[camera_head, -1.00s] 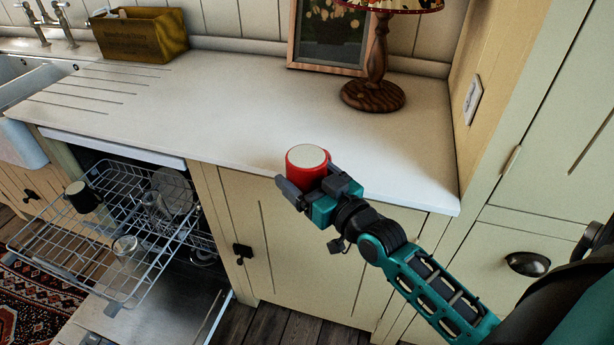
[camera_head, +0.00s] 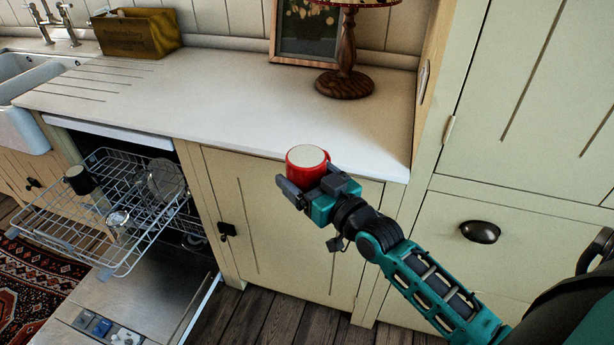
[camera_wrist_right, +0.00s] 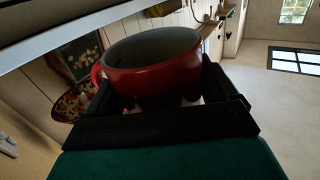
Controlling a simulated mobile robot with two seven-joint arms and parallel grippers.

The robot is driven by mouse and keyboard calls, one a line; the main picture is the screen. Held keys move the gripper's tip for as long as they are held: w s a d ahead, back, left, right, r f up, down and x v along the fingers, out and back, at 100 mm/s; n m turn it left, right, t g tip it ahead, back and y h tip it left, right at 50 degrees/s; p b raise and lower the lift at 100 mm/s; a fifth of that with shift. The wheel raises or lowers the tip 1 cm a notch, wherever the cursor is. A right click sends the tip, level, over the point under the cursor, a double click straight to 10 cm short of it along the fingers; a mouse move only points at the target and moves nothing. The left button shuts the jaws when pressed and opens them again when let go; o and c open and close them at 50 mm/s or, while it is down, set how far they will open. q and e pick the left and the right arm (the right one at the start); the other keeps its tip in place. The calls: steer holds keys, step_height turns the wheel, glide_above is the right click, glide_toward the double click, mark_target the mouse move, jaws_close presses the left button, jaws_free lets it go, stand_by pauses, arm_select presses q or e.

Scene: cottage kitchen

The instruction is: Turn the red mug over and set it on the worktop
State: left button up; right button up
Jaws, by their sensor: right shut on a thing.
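The red mug (camera_head: 306,170) is upside down in the head view, with its pale flat base facing up. My right gripper (camera_head: 302,190) is shut on the mug, its fingers around the side. The mug appears at the front edge of the white worktop (camera_head: 240,110); its exact height over the edge is hard to tell. In the right wrist view, which is inverted, the mug (camera_wrist_right: 155,75) shows its open rim and grey inside toward the worktop side, with its handle at the left. My left gripper is not in view.
A wooden lamp (camera_head: 345,80) and a picture frame (camera_head: 304,35) stand at the back of the worktop. A wooden box (camera_head: 138,33) is by the sink. The open dishwasher rack (camera_head: 110,215) holds a dark mug and glasses. The middle of the worktop is clear.

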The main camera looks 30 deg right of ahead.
steer(key=shift+s, duration=0.45)
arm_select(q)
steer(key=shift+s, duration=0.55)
arm_select(e)
steer(key=s+a+r, duration=0.2)
steer(key=s+a, duration=0.1)
steer(key=s, duration=0.4)
steer(key=s+a+r, duration=0.3)
steer(key=s+a, duration=0.1)
steer(key=s, duration=0.3)
steer(key=shift+s+a, duration=0.2)
steer(key=n, duration=0.7)
